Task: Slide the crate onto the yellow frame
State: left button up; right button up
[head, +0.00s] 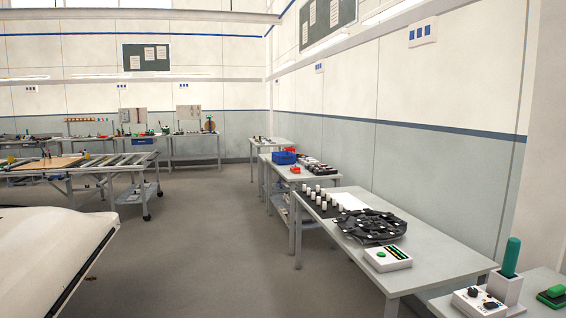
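No yellow frame can be made out in the head view. A small blue open container (284,157) sits on a grey table along the right wall; I cannot tell whether it is the crate. Another small blue box (143,140) shows at the roller table on the left, too far off to tell what it is. Neither of my grippers is in view.
A wheeled roller table (118,163) carries a brown board (47,163). A large white shape (45,250) with a dark edge fills the lower left. Grey worktables (420,245) line the right wall. The grey floor (210,240) between is clear.

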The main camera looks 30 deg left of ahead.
aim_at(279, 158)
jog(key=i+j+u, duration=0.7)
jog(key=i, duration=0.25)
jog(key=i+u, duration=0.5)
jog(key=i, duration=3.65)
jog(key=i+z, duration=0.15)
jog(key=i, duration=0.45)
jog(key=i+j+z, duration=0.2)
jog(key=i, duration=0.4)
jog(key=i+j+z, duration=0.15)
jog(key=i, duration=0.45)
